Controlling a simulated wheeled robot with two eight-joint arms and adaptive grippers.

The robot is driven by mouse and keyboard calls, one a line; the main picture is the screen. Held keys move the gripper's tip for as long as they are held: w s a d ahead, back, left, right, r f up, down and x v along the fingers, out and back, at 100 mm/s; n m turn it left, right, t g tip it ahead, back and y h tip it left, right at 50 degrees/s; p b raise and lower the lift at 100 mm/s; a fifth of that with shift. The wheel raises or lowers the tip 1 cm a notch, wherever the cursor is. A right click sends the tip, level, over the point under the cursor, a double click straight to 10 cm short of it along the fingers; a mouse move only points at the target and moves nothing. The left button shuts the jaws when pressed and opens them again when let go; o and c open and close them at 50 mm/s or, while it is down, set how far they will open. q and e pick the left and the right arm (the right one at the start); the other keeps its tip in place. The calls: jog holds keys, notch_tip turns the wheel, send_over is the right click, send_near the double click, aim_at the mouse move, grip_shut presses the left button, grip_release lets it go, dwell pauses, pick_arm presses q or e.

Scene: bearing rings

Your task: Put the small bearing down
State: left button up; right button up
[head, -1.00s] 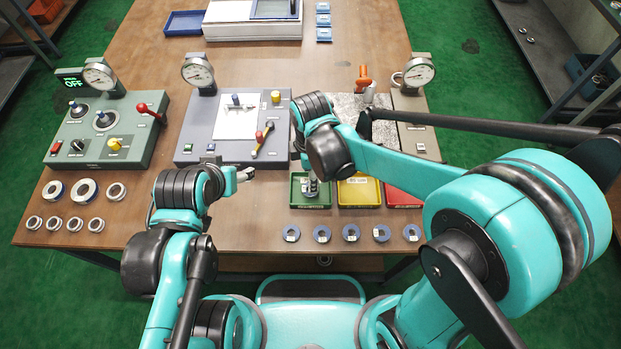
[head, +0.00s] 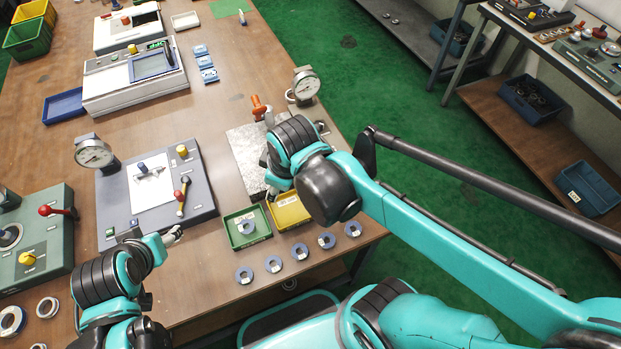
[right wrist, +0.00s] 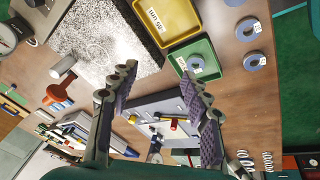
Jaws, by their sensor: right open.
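A small grey-blue bearing ring (head: 246,227) with a white label lies in the green tray (head: 263,236). In the right wrist view the ring (right wrist: 197,63) lies inside the green tray (right wrist: 212,57), apart from my fingers. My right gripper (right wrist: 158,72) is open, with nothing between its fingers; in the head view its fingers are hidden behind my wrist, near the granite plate.
A yellow tray (head: 290,212) stands right beside the green one. Several labelled rings (head: 300,252) lie in a row along the front table edge. A speckled granite plate (head: 245,150) and a dial gauge (head: 305,86) stand behind the trays. Bigger bearing rings (head: 12,320) lie at left.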

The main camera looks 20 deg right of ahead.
jog(key=s+d+r+m+t, duration=0.1)
jog(key=s+d+m+t, duration=0.2)
jog(key=d+m, duration=0.4)
jog(key=shift+m+h, duration=0.4)
jog(key=shift+m, duration=0.7)
jog(key=shift+s, duration=0.15)
